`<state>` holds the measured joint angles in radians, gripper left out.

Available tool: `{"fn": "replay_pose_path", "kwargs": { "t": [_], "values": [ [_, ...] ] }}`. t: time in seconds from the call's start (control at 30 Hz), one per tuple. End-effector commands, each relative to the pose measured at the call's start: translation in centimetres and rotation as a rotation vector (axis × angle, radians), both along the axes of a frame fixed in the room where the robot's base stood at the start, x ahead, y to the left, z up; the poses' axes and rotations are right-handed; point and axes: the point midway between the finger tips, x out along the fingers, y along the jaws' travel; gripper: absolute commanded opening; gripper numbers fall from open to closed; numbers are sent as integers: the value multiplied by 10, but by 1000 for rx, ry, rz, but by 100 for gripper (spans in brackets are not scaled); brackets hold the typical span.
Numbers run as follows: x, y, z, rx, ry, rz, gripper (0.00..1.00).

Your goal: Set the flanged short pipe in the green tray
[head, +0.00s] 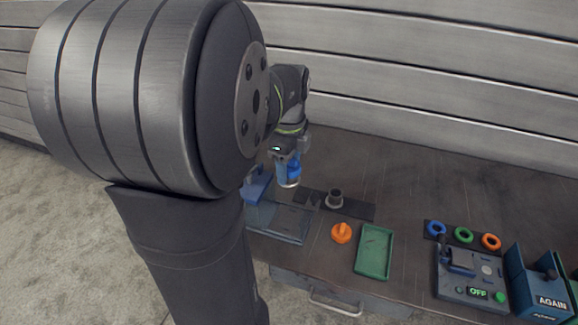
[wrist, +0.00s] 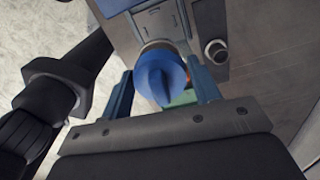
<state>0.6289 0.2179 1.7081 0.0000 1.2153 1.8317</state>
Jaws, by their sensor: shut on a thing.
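A grey flanged short pipe (head: 335,199) stands upright on a dark strip behind the green tray (head: 388,252). In the wrist view a grey pipe-like piece (wrist: 215,50) shows right of my fingers. My gripper (head: 288,180) is to the left of the pipe, above the table, shut on a blue ridged cap (wrist: 162,80). A brownish ring shows at the cap's far side, and I cannot tell whether it belongs to the cap. The tray looks empty; in the wrist view a bit of green (wrist: 185,98) shows behind the cap.
A clear bin (head: 285,222) lies below my gripper, with a blue block (head: 257,185) beside it. An orange knob (head: 342,232) stands left of the tray. Coloured rings (head: 464,235), a control box (head: 470,272) and a blue bin (head: 537,285) are at the right.

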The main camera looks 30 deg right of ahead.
Motion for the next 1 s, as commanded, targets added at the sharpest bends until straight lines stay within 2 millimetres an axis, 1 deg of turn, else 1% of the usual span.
{"fn": "replay_pose_path", "kwargs": {
  "t": [0.17,0.27,0.37,0.5,0.57,0.7,0.8,0.9,1.0],
  "values": [
    [-3,-5,-1,0,0,-19,30],
    [-12,-17,-3,1,1,-77,30],
    [-28,-38,-7,1,1,-175,30],
    [-59,-73,-14,1,1,-351,30],
    [-74,-86,-18,2,1,-426,30],
    [-110,-116,-25,0,0,-603,30],
    [-136,-132,-29,1,1,-718,30],
    [-158,-145,-33,1,1,-814,30],
    [-174,-153,-36,0,0,-882,30]
  ]
}}
